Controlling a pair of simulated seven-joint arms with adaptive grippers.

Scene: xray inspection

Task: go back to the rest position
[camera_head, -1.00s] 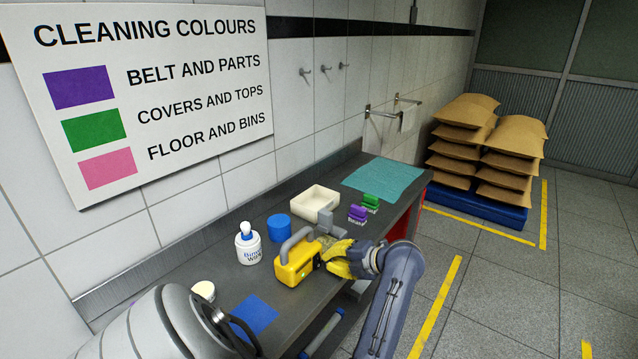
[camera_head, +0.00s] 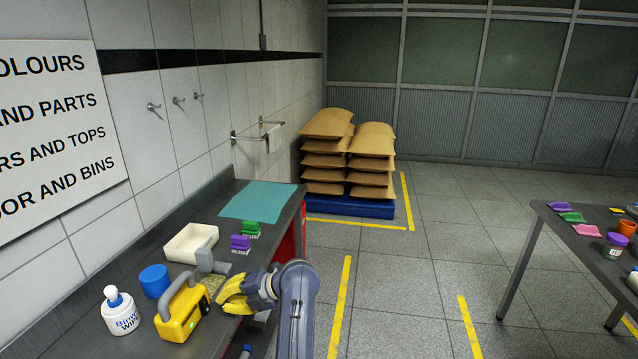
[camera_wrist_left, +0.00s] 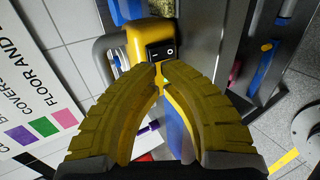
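My left gripper (camera_head: 226,294) has yellow ribbed fingers and is over the front of the grey bench (camera_head: 62,311), just right of a yellow device (camera_head: 176,325) with a grey handle and a green light. In the left wrist view the curved fingers (camera_wrist_left: 158,68) come together at the tips with nothing seen held between them. The yellow device, with a black rocker switch (camera_wrist_left: 161,51), shows just beyond the tips. I cannot tell whether they touch it. My right gripper is not in view.
The bench also holds a wipes bottle (camera_head: 120,312), a blue lid-like cylinder (camera_head: 154,281), a cream tray (camera_head: 181,246), purple (camera_head: 240,242) and green (camera_head: 250,229) blocks and a teal mat (camera_head: 259,201). A second table (camera_head: 560,226) stands right. The floor between is clear.

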